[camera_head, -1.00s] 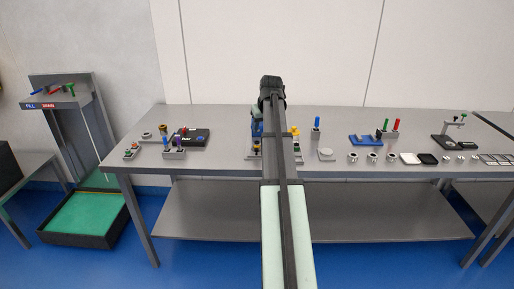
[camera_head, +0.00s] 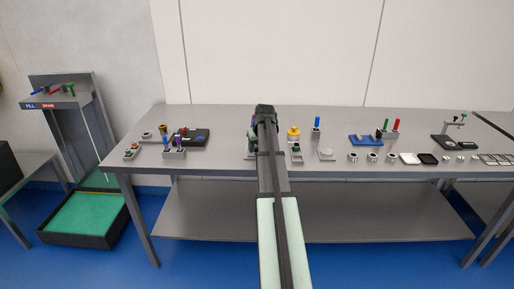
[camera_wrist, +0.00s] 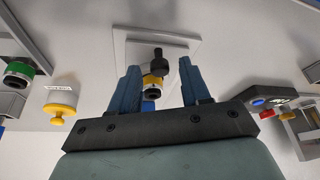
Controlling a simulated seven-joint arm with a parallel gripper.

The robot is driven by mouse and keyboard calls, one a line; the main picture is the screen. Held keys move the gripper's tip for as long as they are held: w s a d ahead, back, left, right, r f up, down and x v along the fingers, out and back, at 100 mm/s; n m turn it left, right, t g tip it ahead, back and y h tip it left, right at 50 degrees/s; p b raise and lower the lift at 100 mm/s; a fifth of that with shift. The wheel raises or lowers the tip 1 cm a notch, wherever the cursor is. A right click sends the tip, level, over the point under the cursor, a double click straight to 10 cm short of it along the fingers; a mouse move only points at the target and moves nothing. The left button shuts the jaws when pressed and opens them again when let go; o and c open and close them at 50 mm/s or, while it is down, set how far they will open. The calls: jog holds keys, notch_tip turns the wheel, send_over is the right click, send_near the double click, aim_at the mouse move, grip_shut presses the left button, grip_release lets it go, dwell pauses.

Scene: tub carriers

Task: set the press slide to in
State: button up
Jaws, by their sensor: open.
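My gripper (camera_wrist: 159,66) is open, its two blue fingers apart in the wrist view. Between the fingers I see a black knob (camera_wrist: 160,53) in front of a pale square plate (camera_wrist: 133,42), and a yellow-ringed black round part (camera_wrist: 152,85) with a bit of blue below it. I cannot tell whether a finger touches any of these. No part is clearly readable as the press slide or its setting. In the head view my arm hides most of the gripper and the middle of the bench there.
A yellow knob with a white label (camera_wrist: 61,104) and a green-ringed cylinder (camera_wrist: 18,72) lie left in the wrist view. A grey box with a blue button (camera_wrist: 262,100) is at right. Several small fixtures line the bench (camera_head: 225,117); a blue tray (camera_head: 365,141) stands farther right.

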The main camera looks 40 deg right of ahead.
jog(key=shift+f, duration=0.15)
jog(key=shift+c, duration=0.4)
grip_shut()
